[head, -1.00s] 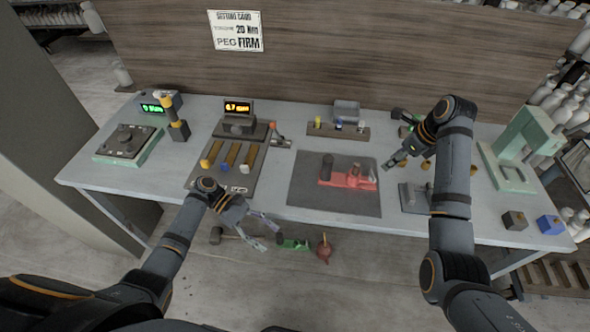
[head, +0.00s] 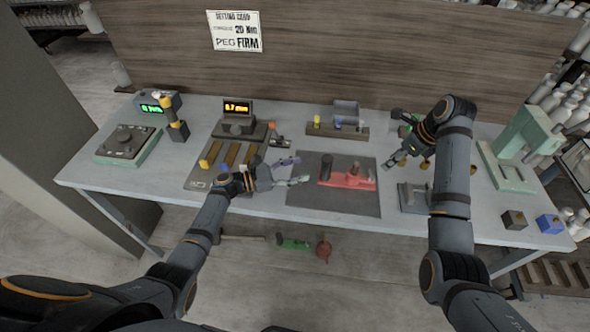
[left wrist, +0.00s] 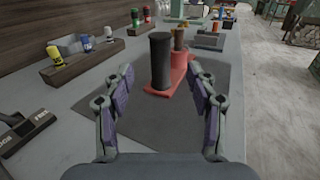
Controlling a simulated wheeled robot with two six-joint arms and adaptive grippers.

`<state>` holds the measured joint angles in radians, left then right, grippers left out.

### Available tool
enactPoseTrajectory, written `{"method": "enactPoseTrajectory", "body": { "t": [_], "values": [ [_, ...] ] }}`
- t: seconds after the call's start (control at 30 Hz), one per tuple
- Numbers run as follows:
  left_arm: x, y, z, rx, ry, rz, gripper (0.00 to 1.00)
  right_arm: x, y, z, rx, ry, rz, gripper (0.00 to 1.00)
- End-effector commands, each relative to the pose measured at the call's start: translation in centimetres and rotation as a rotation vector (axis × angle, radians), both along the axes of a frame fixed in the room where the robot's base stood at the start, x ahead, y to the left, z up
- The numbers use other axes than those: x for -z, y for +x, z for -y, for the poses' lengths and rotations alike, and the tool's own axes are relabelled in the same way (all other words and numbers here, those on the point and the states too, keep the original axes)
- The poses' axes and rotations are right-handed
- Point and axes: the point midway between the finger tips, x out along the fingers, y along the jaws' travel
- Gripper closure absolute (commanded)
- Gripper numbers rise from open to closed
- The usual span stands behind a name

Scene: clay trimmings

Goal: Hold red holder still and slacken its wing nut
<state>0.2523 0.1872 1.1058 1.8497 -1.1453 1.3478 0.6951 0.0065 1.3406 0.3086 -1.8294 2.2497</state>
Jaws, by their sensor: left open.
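The red holder (head: 352,181) lies on a dark mat (head: 300,203) in the middle of the table, with a dark upright cylinder at its left end. In the left wrist view the red holder (left wrist: 180,77) is straight ahead, its black cylinder (left wrist: 161,62) nearest. A brown upright piece stands behind that cylinder; I cannot tell whether it is the wing nut. My left gripper (head: 297,170) is open and empty, just left of the holder, its fingers (left wrist: 166,95) pointing towards it without touching. My right gripper (head: 393,160) is to the right of the holder; its fingers are too small to judge.
A rack with coloured pieces (head: 338,132) stands behind the mat. A tray with wooden bars (head: 207,182) and a display stand (head: 238,118) are at left. A green press (head: 520,150) and small blocks (head: 548,224) are at right. The mat's front is clear.

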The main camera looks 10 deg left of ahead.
Motion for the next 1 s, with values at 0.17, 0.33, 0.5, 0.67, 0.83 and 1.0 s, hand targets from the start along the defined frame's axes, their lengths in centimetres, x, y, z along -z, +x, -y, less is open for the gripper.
{"method": "enactPoseTrajectory", "body": {
  "t": [0.17, 0.33, 0.5, 0.67, 0.83, 1.0],
  "values": [
    [-0.2, 1.6, 2.9, 0.003, -0.004, 0.002, 0.42, 0.0, 0.0, 0.0, 0.000, 0.000, 0.000, 0.62],
    [-0.2, 3.3, 5.9, 0.003, -0.003, 0.002, 0.42, 0.0, 0.0, 0.0, 0.000, 0.000, 0.000, 0.62],
    [-0.1, 4.5, 7.9, 0.003, -0.001, 0.002, 0.42, 0.0, 0.0, 0.0, 0.000, 0.000, 0.000, 0.62],
    [-0.1, 4.9, 8.6, 0.003, 0.000, 0.001, 0.42, 0.0, 0.0, 0.0, 0.000, 0.000, 0.000, 0.62],
    [-0.1, 4.9, 8.7, 0.003, 0.001, 0.002, 0.42, 0.0, 0.0, 0.0, 0.000, 0.000, 0.000, 0.62],
    [-0.1, 4.9, 8.7, 0.003, 0.001, 0.002, 0.57, 0.0, 0.0, 0.0, 0.000, 0.000, 0.000, 0.62]
  ]
}}
